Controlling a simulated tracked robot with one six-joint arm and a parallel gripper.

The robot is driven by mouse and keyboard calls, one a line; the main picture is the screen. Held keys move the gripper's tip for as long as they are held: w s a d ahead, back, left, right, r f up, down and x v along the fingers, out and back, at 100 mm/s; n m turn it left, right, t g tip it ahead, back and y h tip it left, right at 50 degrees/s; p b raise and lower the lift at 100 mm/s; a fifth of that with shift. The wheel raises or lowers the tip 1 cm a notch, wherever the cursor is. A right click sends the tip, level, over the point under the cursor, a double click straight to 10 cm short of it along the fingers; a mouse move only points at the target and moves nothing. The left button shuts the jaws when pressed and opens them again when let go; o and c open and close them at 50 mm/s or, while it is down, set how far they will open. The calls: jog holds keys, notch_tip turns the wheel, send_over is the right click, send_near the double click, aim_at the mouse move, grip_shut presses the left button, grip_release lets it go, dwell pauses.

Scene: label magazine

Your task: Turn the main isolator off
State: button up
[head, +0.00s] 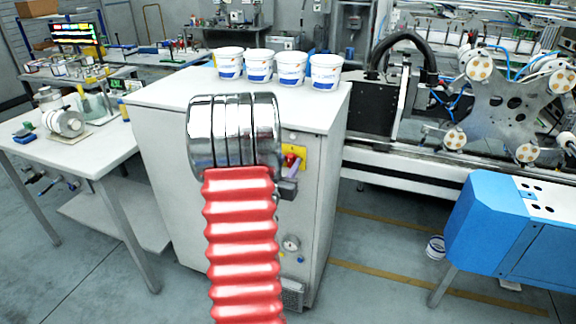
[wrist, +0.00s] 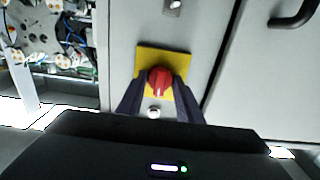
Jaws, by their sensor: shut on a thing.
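The main isolator is a red rotary knob (wrist: 159,78) on a yellow square plate (wrist: 148,54), on the light grey front of a cabinet. In the wrist view my gripper (wrist: 160,88) has its two dark fingers on either side of the knob, shut on it. A pale mark on the knob points down in that view. In the head view the yellow plate (head: 301,152) and part of the red knob (head: 290,159) show just right of my arm. My gripper (head: 288,186) is there at the cabinet front, partly hidden by my arm.
The cabinet top (head: 170,92) holds several white tubs (head: 291,69). A side table (head: 105,150) stands left, a blue machine housing (head: 500,228) right.

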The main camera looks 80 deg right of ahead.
jog(key=o, duration=0.7)
jog(key=shift+f, duration=0.2)
jog(key=o, duration=0.3)
jog(key=shift+r, duration=0.1)
jog(key=shift+o, duration=0.2)
jog(key=w+a, duration=0.1)
jog(key=a, duration=1.2)
jog(key=shift+w+a, duration=0.15)
jog(key=shift+a, duration=0.25)
